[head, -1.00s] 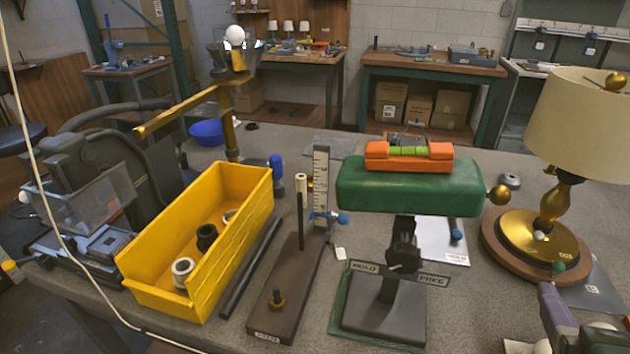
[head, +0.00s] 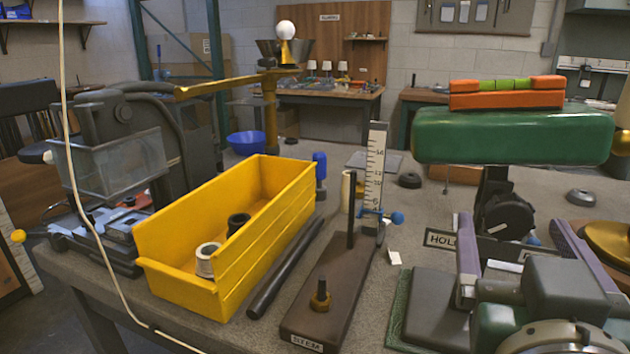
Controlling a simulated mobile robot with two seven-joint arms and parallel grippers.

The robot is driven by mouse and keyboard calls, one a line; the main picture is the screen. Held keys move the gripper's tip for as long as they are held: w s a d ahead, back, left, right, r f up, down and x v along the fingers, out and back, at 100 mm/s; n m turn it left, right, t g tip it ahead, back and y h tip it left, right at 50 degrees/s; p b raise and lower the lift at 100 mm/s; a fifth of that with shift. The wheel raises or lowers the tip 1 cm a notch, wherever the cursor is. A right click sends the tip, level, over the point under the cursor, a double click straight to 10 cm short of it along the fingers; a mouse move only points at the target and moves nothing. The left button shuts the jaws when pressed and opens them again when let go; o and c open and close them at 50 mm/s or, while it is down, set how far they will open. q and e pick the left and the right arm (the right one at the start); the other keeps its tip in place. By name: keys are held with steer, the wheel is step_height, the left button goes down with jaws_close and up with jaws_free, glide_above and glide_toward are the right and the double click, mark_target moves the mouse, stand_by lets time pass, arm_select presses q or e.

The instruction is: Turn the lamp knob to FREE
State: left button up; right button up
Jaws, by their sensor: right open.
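The black round knob (head: 503,216) sits on the dark post under a green padded block (head: 514,136), at the right of the head view. A light mark shows on the knob's face; I cannot tell its exact setting. A label plate (head: 440,239) reading HOLD shows left of the knob; the FREE end is hidden behind my right gripper. My right gripper (head: 513,222) is open, with one purple finger on each side of the knob in the picture. I cannot tell whether the fingers touch it. My left gripper is out of view.
An orange level (head: 506,93) lies on the green block. A dark base marked STEM (head: 328,300) with upright rods stands left, beside a ruler (head: 376,165) and a yellow bin (head: 225,255). A brass lamp base (head: 610,243) is at the right edge.

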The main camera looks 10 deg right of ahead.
mark_target(509, 223)
steer(key=shift+p+x, duration=0.4)
steer(key=shift+x, duration=1.6)
jaws_close()
